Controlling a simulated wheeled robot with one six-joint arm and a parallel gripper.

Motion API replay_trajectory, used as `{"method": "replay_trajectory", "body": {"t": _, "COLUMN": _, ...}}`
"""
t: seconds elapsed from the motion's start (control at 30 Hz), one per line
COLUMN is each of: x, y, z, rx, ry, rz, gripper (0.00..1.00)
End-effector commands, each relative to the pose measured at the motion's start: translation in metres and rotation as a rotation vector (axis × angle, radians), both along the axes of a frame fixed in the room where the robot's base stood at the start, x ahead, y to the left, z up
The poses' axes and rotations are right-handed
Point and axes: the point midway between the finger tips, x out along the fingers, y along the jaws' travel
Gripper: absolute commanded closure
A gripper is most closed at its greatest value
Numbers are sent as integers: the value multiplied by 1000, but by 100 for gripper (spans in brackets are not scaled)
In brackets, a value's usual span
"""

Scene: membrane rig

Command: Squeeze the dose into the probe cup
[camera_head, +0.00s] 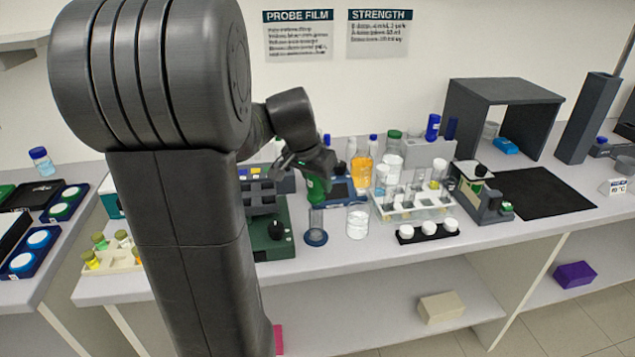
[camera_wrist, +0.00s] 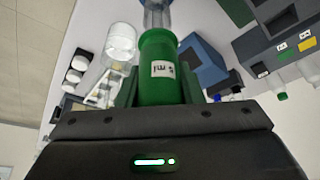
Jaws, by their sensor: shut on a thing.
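My gripper (camera_head: 316,172) is shut on a green bottle (camera_head: 317,190) above the bench. A clear cup on a round blue base (camera_head: 316,238), seemingly the probe cup, stands on the bench just below the bottle. Its clear wall also shows beyond the bottle's far end in the wrist view (camera_wrist: 156,16). I cannot tell whether bottle and cup touch, or whether there is liquid in the cup.
A clear beaker (camera_head: 357,223) stands close to the cup's right. A black strip with white caps (camera_head: 427,233) and a clear rack of vials (camera_head: 412,206) lie further right. A green device with a black knob (camera_head: 270,236) is close on the left. A black mat (camera_head: 545,195) lies clear at right.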

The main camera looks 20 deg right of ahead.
Motion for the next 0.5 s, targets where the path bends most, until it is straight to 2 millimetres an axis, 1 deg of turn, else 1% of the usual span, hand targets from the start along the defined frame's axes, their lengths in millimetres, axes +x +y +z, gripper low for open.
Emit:
{"method": "replay_trajectory", "body": {"t": 0.03, "x": 0, "y": 0, "z": 10, "rx": 0, "ry": -1, "rz": 0, "gripper": 94}}
{"method": "replay_trajectory", "body": {"t": 0.5, "x": 0, "y": 0, "z": 57, "rx": 0, "ry": -2, "rz": -1, "gripper": 94}}
